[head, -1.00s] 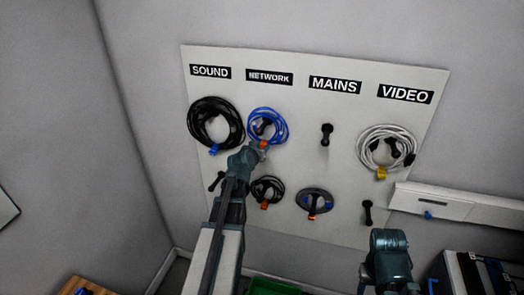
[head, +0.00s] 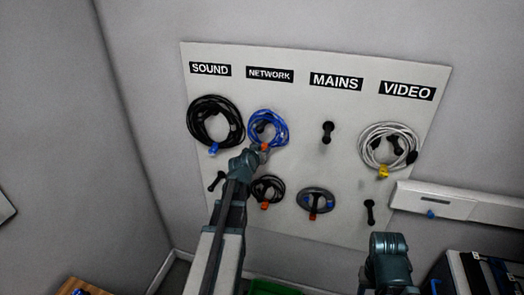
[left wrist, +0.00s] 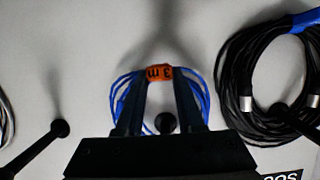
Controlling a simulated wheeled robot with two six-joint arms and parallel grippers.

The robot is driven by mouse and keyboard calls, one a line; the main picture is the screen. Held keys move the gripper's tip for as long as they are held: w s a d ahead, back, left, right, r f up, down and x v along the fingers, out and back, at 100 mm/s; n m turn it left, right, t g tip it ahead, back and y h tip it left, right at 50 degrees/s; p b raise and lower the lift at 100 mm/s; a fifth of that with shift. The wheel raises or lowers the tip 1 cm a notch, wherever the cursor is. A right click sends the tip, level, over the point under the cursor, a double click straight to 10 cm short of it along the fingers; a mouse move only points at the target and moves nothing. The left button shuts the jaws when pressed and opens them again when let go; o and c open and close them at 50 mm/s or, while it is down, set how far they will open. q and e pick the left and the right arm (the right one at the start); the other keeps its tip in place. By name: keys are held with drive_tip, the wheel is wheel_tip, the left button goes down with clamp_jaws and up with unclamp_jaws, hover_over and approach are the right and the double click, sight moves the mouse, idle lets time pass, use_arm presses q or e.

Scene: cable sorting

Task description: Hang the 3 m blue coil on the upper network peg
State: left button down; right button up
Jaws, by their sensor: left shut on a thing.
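The blue coil (head: 283,129) is at the upper network peg (head: 262,127), below the NETWORK label (head: 270,75). My left gripper (head: 259,149) is shut on the coil's orange tag, at the coil's lower edge. In the left wrist view the tag (left wrist: 159,73) reads 3 m and sits between the fingertips. Blue strands (left wrist: 127,93) show on both sides of the fingers, and the peg's dark knob (left wrist: 165,122) shows inside the loop. I cannot tell whether the coil rests on the peg. My right gripper (head: 388,246) is low at the right; its fingers are unclear.
A black coil (head: 203,131) hangs on the upper sound peg, close left. Dark coils hang on the lower network (head: 268,190) and lower mains (head: 316,203) pegs. A white coil (head: 373,151) hangs under VIDEO. The upper mains peg (head: 327,130) is bare.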

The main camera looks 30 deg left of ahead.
use_arm(q)
drive_tip(key=shift+c, duration=2.2)
unclamp_jaws()
drive_tip(key=shift+f, duration=0.15)
drive_tip(key=shift+s, duration=0.15)
use_arm(e)
drive_tip(key=shift+a, duration=0.1)
